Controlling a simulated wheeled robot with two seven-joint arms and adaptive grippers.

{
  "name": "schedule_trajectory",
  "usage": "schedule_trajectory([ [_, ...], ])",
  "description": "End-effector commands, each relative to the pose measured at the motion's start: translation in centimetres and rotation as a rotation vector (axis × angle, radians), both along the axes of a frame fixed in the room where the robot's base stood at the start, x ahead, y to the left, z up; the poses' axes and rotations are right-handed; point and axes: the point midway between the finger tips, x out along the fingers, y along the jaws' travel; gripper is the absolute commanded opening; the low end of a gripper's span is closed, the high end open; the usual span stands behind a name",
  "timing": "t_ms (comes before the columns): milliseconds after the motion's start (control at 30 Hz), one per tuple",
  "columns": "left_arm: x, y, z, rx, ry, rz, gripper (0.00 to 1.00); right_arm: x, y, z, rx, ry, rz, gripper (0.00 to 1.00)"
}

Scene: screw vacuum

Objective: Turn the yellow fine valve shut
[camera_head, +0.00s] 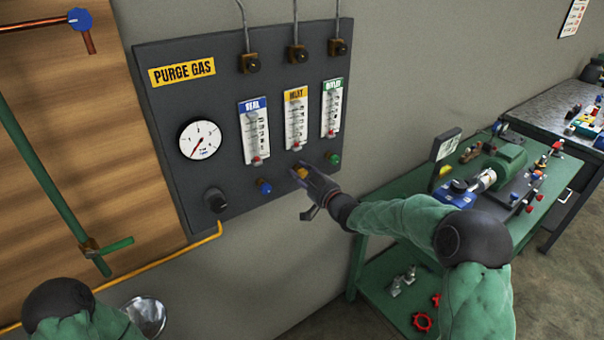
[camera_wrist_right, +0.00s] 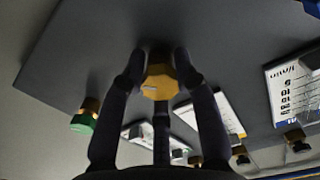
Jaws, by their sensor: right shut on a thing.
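The yellow fine valve (camera_head: 301,171) is a small knob on the dark purge gas panel, below the yellow-labelled flowmeter (camera_head: 295,118). My right gripper (camera_head: 306,174) reaches it from the right and is shut on it. In the right wrist view the yellow knob (camera_wrist_right: 159,80) sits between the fingertips of my right gripper (camera_wrist_right: 158,72), with a finger on each side. Part of the knob is hidden by the fingers in the head view.
The blue knob (camera_head: 264,187) and green knob (camera_head: 334,158) flank the yellow one closely. A black knob (camera_head: 215,199) and round gauge (camera_head: 200,139) are at the left. A green bench (camera_head: 385,216) with equipment stands right.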

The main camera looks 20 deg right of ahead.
Motion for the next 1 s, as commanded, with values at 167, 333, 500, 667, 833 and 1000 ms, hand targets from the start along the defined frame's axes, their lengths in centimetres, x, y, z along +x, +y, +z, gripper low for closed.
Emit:
schedule_trajectory([
  [167,0.0,0.0,0.1,0.0,0.0,0.0,0.0,0.0,0.0,0.0,0.019,0.008,0.0,0.0],
  [333,0.0,0.0,0.5,0.0,0.0,0.0,0.0,0.0,0.0,0.0,0.082,0.032,0.0,0.0],
  [500,0.0,0.0,1.2,0.0,0.0,0.0,0.0,0.0,0.0,0.0,0.197,0.073,0.0,0.0],
  [667,0.0,0.0,2.0,0.0,0.0,0.0,0.0,0.0,0.0,0.1,0.333,0.122,-0.001,0.0],
  [833,0.0,0.0,2.8,0.0,0.0,0.0,0.0,0.0,0.0,0.1,0.487,0.179,-0.001,0.0],
  [1000,0.0,0.0,3.6,0.0,0.0,0.0,0.0,0.0,0.0,0.1,0.64,0.234,-0.001,0.0],
])
